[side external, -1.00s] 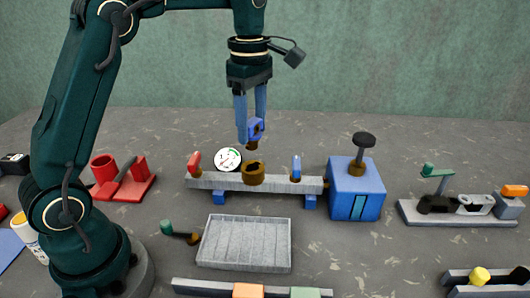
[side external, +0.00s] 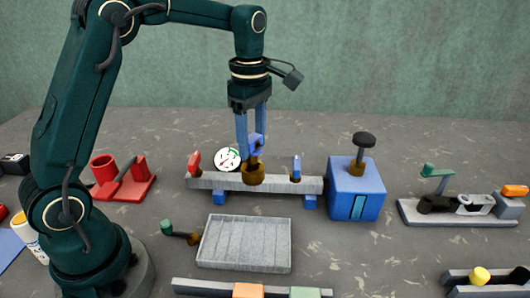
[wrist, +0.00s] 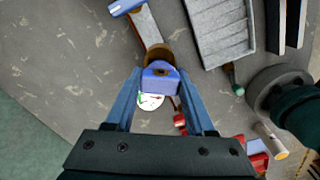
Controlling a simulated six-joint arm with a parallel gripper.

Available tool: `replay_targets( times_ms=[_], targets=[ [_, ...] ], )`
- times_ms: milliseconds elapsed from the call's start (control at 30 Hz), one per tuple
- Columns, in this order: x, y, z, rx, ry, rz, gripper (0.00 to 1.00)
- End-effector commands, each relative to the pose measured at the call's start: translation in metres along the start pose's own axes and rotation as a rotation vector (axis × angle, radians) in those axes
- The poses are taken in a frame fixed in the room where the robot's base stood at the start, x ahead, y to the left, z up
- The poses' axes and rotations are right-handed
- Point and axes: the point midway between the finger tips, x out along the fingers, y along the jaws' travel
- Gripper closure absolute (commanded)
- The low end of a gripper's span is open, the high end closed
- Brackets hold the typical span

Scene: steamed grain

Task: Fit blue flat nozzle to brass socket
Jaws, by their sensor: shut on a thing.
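The blue flat nozzle (side external: 257,143) is between the fingers of my gripper (side external: 252,154), which is shut on it. In the wrist view the nozzle (wrist: 160,79) sits between the fingertips (wrist: 160,84). The brass socket (side external: 253,175) stands on the middle of the grey rail (side external: 221,183). The nozzle is right above the socket, with its lower end at the socket's mouth. I cannot tell how far it sits inside. In the wrist view the socket (wrist: 158,53) is partly hidden behind the nozzle.
A round gauge (side external: 228,159), a red lever (side external: 194,162) and a blue lever (side external: 296,168) stand along the rail. A blue box (side external: 356,190) with a black knob is at its right end. A grey tray (side external: 244,243) lies in front. A red stand (side external: 125,186) is at left.

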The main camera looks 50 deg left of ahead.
Motion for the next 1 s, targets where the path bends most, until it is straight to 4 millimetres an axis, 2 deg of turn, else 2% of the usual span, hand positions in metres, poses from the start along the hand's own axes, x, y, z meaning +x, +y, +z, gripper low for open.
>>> replay_targets(
  times_ms=[1000],
  targets=[
    [0.012,0.000,0.000,0.000,0.000,-0.001,1.00]
  ],
)
